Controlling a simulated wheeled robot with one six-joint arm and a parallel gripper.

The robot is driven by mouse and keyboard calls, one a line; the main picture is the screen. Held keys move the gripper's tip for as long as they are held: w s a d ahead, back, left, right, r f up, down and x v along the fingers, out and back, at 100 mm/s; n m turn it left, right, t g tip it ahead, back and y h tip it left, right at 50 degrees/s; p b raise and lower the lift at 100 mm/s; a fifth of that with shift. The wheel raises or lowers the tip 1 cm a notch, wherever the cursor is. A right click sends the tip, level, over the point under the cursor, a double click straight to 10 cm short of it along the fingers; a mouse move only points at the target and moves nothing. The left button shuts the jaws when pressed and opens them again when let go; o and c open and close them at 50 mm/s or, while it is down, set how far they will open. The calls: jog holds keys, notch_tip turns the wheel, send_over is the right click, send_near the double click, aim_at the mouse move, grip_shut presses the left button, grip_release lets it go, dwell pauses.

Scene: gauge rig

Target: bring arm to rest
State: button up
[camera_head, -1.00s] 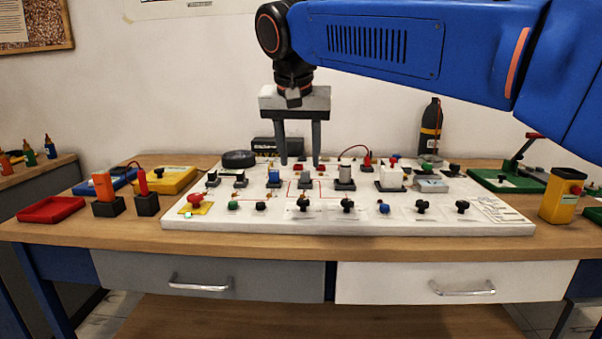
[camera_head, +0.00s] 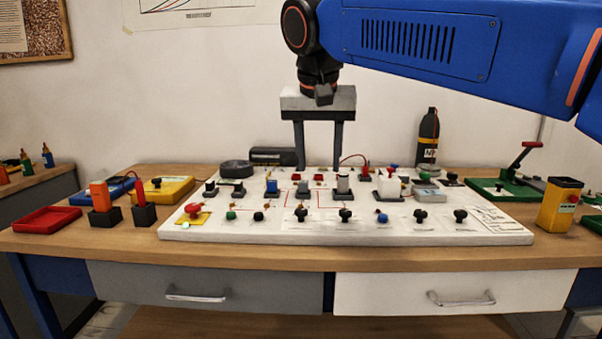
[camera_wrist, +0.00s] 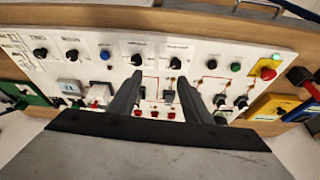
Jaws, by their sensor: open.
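My gripper (camera_head: 319,166) is open, with two grey fingers pointing down and apart. In the head view it hangs over the rear middle of the white gauge board (camera_head: 480,238), with nothing between the fingers. My blue arm reaches in from the upper right. In the wrist view my gripper (camera_wrist: 160,84) is seen from above, its fingers spread over the board (camera_wrist: 215,58). Whether the fingertips clear the small parts behind them is hard to tell. Several knobs, valves and blocks stand on the board, among them a red knob on a yellow plate (camera_head: 193,210).
The wooden table (camera_head: 75,242) carries a red tray (camera_head: 46,219), a yellow box (camera_head: 163,189) and an orange block (camera_head: 99,195) at left. A black bottle (camera_head: 428,136), a green stand (camera_head: 500,189) and a yellow container (camera_head: 558,207) stand at right. Open air lies above the board.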

jog(key=s+d+f, duration=0.4)
jog(key=d+f, duration=0.2)
jog(key=d, duration=0.4)
jog(key=s+d+f, duration=0.5)
jog(key=s+f, duration=0.1)
jog(key=f, duration=0.2)
jog(key=s+d+f, duration=0.5)
jog(key=s+f, duration=0.1)
jog(key=f, duration=0.3)
jog(key=s+d+f+n, duration=0.1)
jog(key=s+d+f, duration=0.4)
jog(key=f, duration=0.4)
jog(key=shift+s+d+y, duration=0.3)
jog(key=shift+s+d, duration=0.1)
jog(key=shift+s, duration=0.3)
jog(key=shift+r, duration=0.1)
